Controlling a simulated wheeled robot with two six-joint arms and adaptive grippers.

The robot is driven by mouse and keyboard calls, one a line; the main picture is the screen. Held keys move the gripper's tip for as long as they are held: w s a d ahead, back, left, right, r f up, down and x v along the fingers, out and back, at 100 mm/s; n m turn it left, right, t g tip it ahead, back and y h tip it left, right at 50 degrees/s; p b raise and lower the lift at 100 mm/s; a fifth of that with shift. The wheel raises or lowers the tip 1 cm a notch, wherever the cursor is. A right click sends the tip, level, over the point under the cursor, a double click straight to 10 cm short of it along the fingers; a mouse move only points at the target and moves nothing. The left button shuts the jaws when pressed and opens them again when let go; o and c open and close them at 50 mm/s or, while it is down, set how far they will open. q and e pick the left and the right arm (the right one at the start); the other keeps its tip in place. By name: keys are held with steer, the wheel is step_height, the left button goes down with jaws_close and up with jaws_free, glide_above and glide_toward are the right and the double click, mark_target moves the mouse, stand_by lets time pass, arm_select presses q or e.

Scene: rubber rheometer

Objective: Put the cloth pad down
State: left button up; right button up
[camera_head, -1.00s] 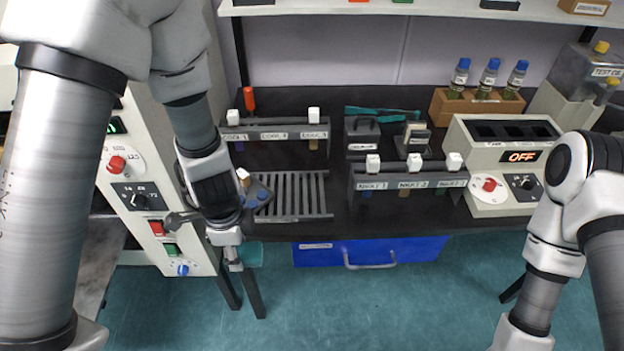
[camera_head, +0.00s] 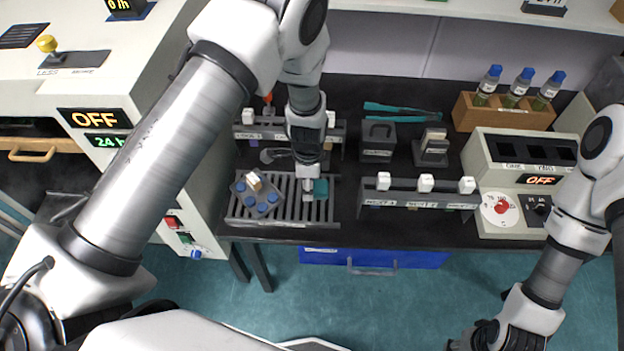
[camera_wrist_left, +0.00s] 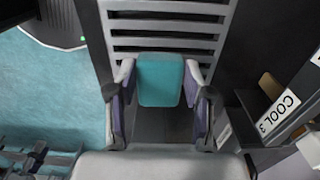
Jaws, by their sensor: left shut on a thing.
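The cloth pad (camera_head: 321,187) is a small teal block. My left gripper (camera_head: 308,192) is shut on it and holds it over the right part of the grey slatted rack (camera_head: 290,213) on the bench. In the left wrist view the pad (camera_wrist_left: 161,80) sits between the two fingertips, in front of the slats (camera_wrist_left: 165,26). I cannot tell whether the pad touches the rack. My right gripper (camera_head: 474,338) is dark and low at the bottom right, away from the bench; its fingers are not clear.
A grey plate with blue knobs (camera_head: 262,207) lies on the rack's left part. Behind is a labelled rack (camera_head: 330,133) with white-topped pieces; another (camera_head: 410,198) stands to the right. The OFF-display heater (camera_head: 515,180) is farther right. The bench's front edge lies just before the slatted rack.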

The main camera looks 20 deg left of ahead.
arm_select(q)
steer(key=shift+w+d, duration=0.3)
steer(key=shift+w, duration=0.3)
steer(key=f, duration=0.1)
steer(key=f+p, duration=0.1)
steer(key=f, duration=0.1)
steer(key=shift+s, duration=0.25)
steer(key=shift+w+a+f, duration=0.1)
steer(key=shift+f, duration=0.2)
steer(key=shift+f, duration=0.1)
steer(key=o, duration=1.1)
steer(key=shift+r, duration=0.3)
step_height(320, 180, up, 12)
steer(key=shift+f+b, duration=0.1)
steer(key=shift+b, duration=0.85)
